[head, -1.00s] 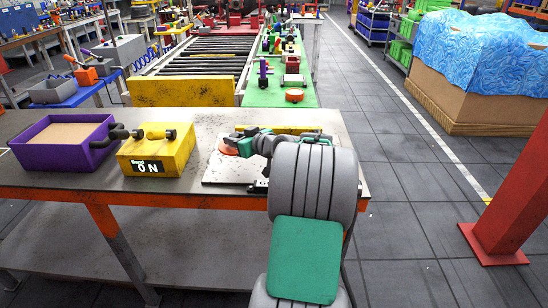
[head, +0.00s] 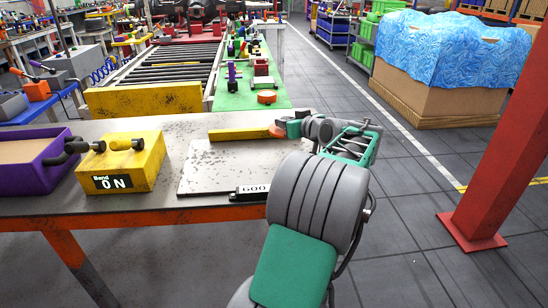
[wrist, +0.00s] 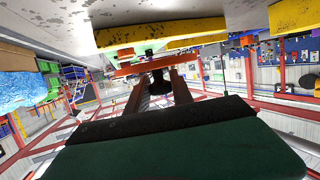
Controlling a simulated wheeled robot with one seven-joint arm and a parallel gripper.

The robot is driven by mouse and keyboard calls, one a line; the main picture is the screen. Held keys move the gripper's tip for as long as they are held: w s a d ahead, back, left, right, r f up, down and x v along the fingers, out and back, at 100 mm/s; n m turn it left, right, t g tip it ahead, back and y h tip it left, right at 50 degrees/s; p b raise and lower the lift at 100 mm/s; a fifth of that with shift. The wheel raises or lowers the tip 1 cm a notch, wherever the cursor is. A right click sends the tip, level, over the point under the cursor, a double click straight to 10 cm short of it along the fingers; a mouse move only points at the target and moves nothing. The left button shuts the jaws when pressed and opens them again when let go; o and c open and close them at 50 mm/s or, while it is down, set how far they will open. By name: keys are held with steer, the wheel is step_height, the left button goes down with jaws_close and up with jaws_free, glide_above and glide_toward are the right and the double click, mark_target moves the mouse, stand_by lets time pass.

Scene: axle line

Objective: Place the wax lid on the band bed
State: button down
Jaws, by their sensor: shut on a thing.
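My gripper (head: 290,128) is shut on an orange disc (head: 277,131), which seems to be the wax lid. The disc is held edge-on, near the far right corner of the pale plate. In the wrist view the disc (wrist: 142,67) sits between the fingertips of my gripper (wrist: 158,78). A yellow box (head: 122,165) with a display reading "Band ON" stands at the left of the table, apart from my gripper. It seems to belong to the band bed, but I cannot tell which surface is the bed.
A pale speckled plate (head: 225,170) with a "600" display lies bare on the table. A yellow bar (head: 238,133) lies behind it. A purple tray (head: 35,178) stands left of the yellow box. A red post (head: 490,150) rises at right. Another orange disc (head: 267,97) lies on the green strip.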

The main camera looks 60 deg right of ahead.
steer(key=a+f, duration=0.2)
steer(key=f, duration=0.1)
steer(key=a+f, duration=0.3)
steer(key=shift+s+a+f, duration=0.15)
steer(key=shift+a+f, duration=0.05)
steer(key=shift+a, duration=0.05)
steer(key=shift+f, duration=1.3)
steer(key=shift+d+f, duration=0.1)
steer(key=shift+f+b, duration=0.15)
steer(key=shift+b, duration=0.25)
steer(key=c, duration=1.1)
jaws_free()
steer(key=shift+r+p, duration=0.35)
steer(key=v, duration=1.2)
steer(key=shift+b, duration=0.3)
